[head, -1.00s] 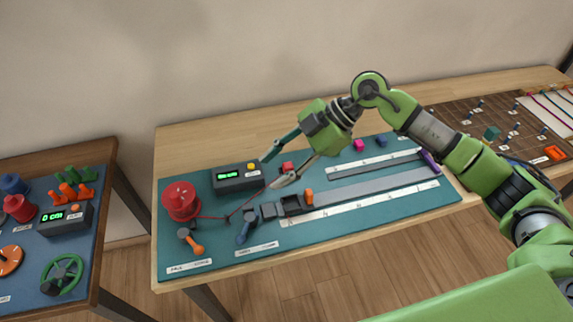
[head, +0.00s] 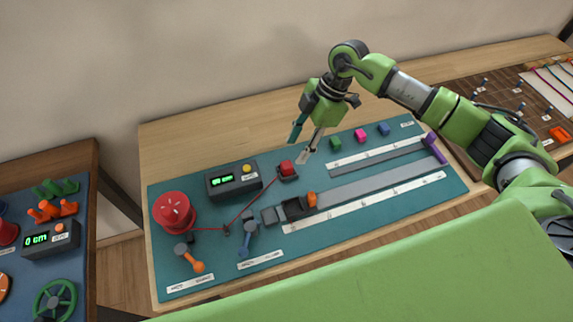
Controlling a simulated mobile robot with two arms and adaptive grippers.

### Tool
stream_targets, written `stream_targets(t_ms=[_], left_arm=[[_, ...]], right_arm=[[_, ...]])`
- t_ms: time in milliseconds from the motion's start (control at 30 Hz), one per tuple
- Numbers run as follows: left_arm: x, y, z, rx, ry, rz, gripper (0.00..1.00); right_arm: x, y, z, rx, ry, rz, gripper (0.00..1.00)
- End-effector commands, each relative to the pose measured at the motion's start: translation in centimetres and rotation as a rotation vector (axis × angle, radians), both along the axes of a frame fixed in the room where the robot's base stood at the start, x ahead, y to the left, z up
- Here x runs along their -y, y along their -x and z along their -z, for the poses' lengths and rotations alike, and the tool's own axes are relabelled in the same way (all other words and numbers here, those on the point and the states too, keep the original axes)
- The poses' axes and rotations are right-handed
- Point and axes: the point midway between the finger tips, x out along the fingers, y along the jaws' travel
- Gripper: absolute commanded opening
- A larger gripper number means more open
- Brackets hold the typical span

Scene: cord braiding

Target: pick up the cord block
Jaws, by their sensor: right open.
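The cord block is a small red block (head: 287,167) sitting in a dark holder on the teal board (head: 380,205). A thin red cord (head: 255,200) runs from it past a small dark guide to the red spool (head: 174,211). My right gripper (head: 299,149) is open and empty, its fingers pointing down. In the picture its fingertips are just above and to the right of the red block; the exact height gap cannot be told. My left gripper is not in view.
A display box (head: 233,181) with a yellow button stands left of the red block. Green (head: 335,144), magenta (head: 360,135) and blue (head: 384,129) blocks lie to the right. A grey rail with an orange piece (head: 312,199) runs in front. The table behind the board is clear.

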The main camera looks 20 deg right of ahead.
Motion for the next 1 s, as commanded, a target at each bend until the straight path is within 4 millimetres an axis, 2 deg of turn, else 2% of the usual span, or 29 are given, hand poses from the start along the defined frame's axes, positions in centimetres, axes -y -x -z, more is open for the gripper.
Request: stream_targets(t_ms=[167,267,433,600,833,867,1000], left_arm=[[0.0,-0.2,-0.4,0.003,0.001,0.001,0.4],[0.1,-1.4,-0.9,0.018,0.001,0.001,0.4],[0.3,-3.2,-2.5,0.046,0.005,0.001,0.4],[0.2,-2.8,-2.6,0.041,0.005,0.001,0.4],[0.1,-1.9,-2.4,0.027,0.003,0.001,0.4],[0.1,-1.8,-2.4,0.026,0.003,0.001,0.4],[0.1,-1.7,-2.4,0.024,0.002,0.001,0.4]], right_arm=[[-0.6,0.0,1.3,0.0,-0.001,0.0,0.4],[-0.9,0.2,2.0,-0.002,0.0,-0.001,0.4],[-2.0,0.4,4.2,-0.003,-0.001,-0.001,0.4],[-2.6,0.3,6.0,0.0,-0.001,0.0,0.4],[-2.7,0.3,6.2,0.001,-0.001,-0.001,0.4],[-2.7,0.3,6.2,0.001,-0.001,-0.001,0.35],[-2.7,0.3,6.2,0.001,-0.001,-0.001,0.01]])
